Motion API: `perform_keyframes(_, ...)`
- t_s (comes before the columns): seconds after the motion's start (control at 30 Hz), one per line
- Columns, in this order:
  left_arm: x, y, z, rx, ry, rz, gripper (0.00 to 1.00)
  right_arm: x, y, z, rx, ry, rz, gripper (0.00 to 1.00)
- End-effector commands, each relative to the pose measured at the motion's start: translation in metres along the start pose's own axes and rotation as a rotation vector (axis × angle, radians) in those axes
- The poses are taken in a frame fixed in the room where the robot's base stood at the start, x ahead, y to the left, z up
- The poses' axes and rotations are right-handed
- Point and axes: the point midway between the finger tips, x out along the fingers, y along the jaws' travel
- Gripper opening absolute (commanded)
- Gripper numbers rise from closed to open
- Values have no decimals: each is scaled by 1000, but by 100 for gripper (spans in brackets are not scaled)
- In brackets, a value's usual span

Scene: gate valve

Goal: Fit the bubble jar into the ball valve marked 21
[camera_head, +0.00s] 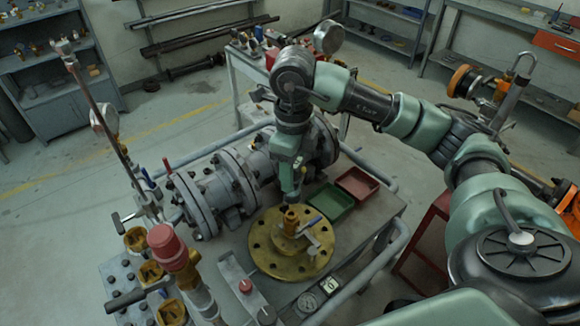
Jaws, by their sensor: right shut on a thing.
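My right gripper (290,194) points down above the round yellow flange (262,262). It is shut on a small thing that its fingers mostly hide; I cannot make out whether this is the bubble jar. A brass-orange fitting (291,217) shows directly below the fingertips, over the flange. I cannot tell whether the held thing touches the fitting. A small white number plate (330,284) lies near the flange, too small to read surely. My left gripper is out of view.
A large grey flanged pipe (215,185) lies behind and left of the flange. A green tray (331,202) and a red tray (357,183) are to its right. A red-capped post (168,245) and a gauge post stand left.

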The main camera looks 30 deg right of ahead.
Motion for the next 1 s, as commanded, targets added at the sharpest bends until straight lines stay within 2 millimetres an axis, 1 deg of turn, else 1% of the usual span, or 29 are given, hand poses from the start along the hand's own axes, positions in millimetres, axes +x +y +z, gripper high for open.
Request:
perform_keyframes(0.03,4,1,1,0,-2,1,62,6,0,0,0,0,0,0)
perform_keyframes(0.17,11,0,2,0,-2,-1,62,17,0,0,1,0,1,0)
perform_keyframes(0.37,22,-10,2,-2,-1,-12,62,37,0,0,1,0,0,0)
perform_keyframes(0.4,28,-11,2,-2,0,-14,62,43,0,0,1,0,-1,0)
perform_keyframes(0.53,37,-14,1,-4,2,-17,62,53,0,0,1,-1,-1,0)
perform_keyframes(0.7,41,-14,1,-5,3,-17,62,58,0,0,1,-1,-1,0)
perform_keyframes(1.0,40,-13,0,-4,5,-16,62,57,0,0,1,-1,0,0)
